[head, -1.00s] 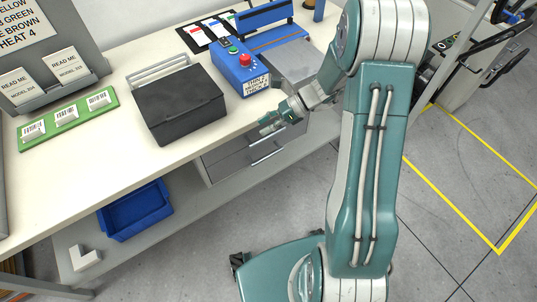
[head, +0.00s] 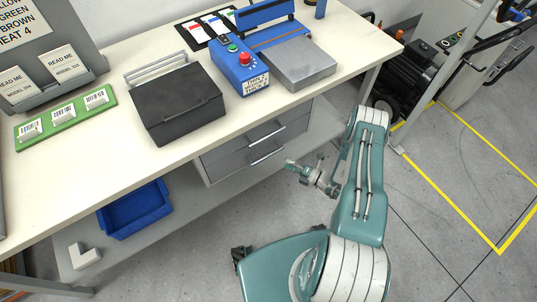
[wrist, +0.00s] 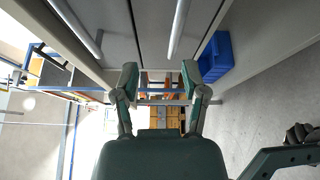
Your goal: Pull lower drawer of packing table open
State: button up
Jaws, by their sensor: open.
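The packing table (head: 105,168) has a grey drawer unit under its top. The lower drawer (head: 230,168) is shut, with a silver bar handle (head: 267,153); the upper drawer's handle (head: 264,136) is above it. In the wrist view, the two bars show as the upper handle (wrist: 78,28) at left and the lower handle (wrist: 178,30) nearer the middle. My gripper (head: 288,164) is in front of the drawers, right of the lower handle and apart from it. In the wrist view, its two fingers (wrist: 160,78) are spread and empty.
A blue bin (head: 137,210) sits on the lower shelf left of the drawers and also shows in the wrist view (wrist: 215,57). A black case (head: 178,105) and a blue button box (head: 240,68) stand on the tabletop. Open grey floor (head: 200,255) lies in front.

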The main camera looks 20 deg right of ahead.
aim_at(268, 155)
jog(key=w+a, duration=0.2)
jog(key=w+a+f+m, duration=0.1)
jog(key=w+a, duration=0.1)
jog(key=w+a+f+m+t+h, duration=0.1)
jog(key=w+a, duration=0.1)
jog(key=w, duration=0.1)
jog(key=shift+w+a+f, duration=0.1)
jog(key=shift+a+f, duration=0.15)
jog(key=shift+a, duration=0.1)
grip_shut()
